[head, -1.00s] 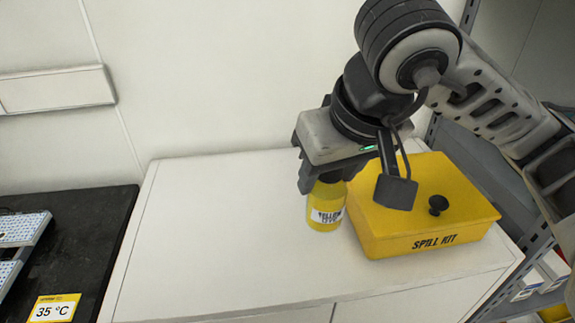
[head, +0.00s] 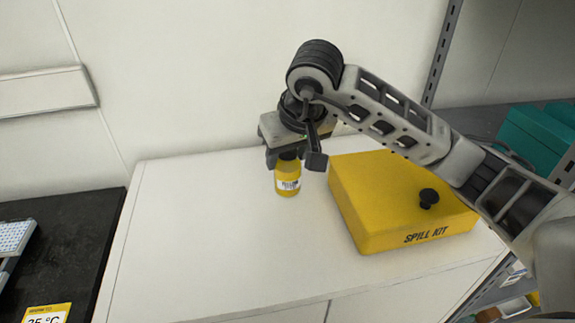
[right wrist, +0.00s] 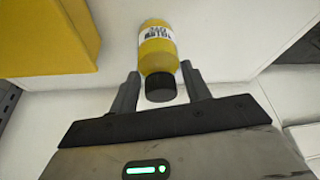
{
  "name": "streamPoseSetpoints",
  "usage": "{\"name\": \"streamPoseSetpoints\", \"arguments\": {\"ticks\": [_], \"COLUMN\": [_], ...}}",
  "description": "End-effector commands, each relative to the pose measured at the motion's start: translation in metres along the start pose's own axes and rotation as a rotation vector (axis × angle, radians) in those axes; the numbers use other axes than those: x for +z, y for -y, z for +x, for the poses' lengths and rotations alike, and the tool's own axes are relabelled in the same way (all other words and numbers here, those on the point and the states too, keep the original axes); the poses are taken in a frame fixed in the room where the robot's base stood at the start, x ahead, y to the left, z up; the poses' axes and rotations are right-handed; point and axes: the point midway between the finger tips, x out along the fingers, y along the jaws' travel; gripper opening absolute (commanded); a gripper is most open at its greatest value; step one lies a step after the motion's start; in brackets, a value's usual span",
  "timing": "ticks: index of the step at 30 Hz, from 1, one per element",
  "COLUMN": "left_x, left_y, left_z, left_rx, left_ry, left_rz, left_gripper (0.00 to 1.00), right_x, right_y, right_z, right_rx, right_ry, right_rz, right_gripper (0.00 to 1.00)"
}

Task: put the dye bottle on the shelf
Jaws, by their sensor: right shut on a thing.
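The dye bottle (head: 288,180) is yellow with a white label and a black cap. It is upright over the back of the white cabinet top, left of the spill kit. My right gripper (head: 287,157) points down and is shut on the bottle's cap end. The right wrist view shows the black cap between the two fingers and the bottle (right wrist: 157,48) beyond them. I cannot tell whether the bottle's base touches the cabinet. A grey metal shelf unit (head: 442,55) stands at the right. My left gripper is not in view.
A yellow spill kit box (head: 385,205) with a black knob sits on the cabinet top (head: 200,255), right of the bottle. Teal boxes (head: 535,137) stand on the shelf unit. A black surface (head: 70,245) with a 35 °C sign is at left. The cabinet's left part is clear.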

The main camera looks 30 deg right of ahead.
Motion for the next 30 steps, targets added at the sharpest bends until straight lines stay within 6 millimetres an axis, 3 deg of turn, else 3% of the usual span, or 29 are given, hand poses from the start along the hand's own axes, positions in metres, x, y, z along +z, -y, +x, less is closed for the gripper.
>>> {"name": "streamPoseSetpoints", "arguments": {"ticks": [8, 21, 22, 23, 24, 30], "left_x": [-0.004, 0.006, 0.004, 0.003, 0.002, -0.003], "left_y": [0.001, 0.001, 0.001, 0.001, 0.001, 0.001], "left_z": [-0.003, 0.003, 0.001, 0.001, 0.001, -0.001], "left_rx": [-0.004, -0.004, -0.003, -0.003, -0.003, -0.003], "left_ry": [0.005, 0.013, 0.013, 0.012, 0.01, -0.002], "left_rz": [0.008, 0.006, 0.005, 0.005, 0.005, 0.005], "left_gripper": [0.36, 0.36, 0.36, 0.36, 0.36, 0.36], "right_x": [0.009, 0.011, 0.011, 0.011, 0.011, 0.011], "right_y": [-0.001, -0.001, -0.001, -0.001, -0.001, -0.001], "right_z": [0.034, 0.042, 0.04, 0.04, 0.04, 0.04], "right_rx": [-0.001, 0.001, 0.0, 0.0, 0.0, 0.0], "right_ry": [0.004, -0.001, 0.001, 0.001, 0.001, 0.001], "right_rz": [0.0, 0.0, 0.0, 0.0, 0.0, 0.0], "right_gripper": [0.2, 0.2, 0.56, 0.64, 0.69, 0.69]}}
